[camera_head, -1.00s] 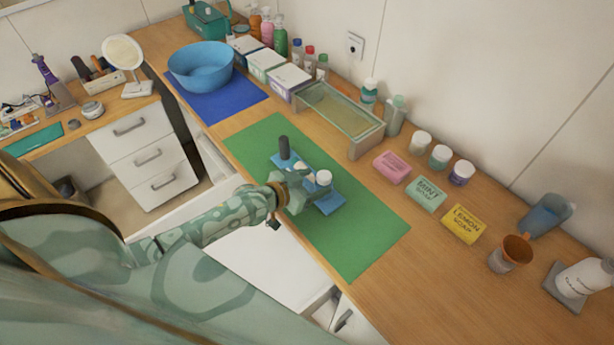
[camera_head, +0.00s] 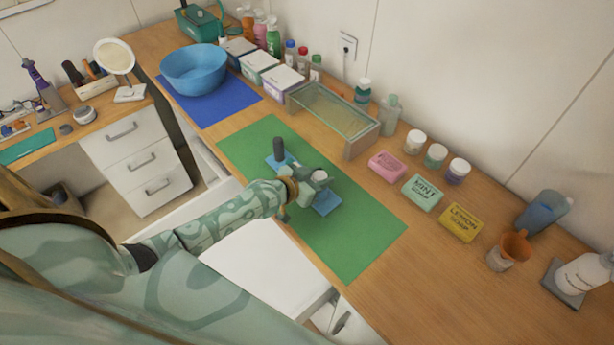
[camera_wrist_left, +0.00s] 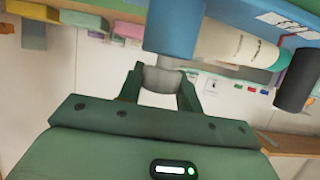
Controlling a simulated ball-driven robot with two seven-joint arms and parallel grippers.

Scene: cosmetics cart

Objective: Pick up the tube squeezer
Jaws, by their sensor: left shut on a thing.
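The tube squeezer (camera_head: 327,203) appears as a blue plate-like piece on the green mat (camera_head: 352,235), with a dark upright post at its far left end. A pale round knob shows at its right part. My left gripper (camera_head: 312,183) is over the squeezer's right part and hides its middle. In the left wrist view its fingers are shut on a pale grey rounded part, apparently of the squeezer. A dark cylinder (camera_wrist_left: 296,80), a blue cylinder (camera_wrist_left: 174,27) and a white printed tube (camera_wrist_left: 235,45) also show there. Whether the squeezer is clear of the mat I cannot tell. My right gripper is not in view.
A glass-topped stand (camera_head: 335,112) is behind the mat. Pink (camera_head: 387,166), mint (camera_head: 422,192) and yellow (camera_head: 463,222) soaps lie to the right, with small jars behind. A blue bowl (camera_head: 194,70) is at the back left. The mat's front right part is clear.

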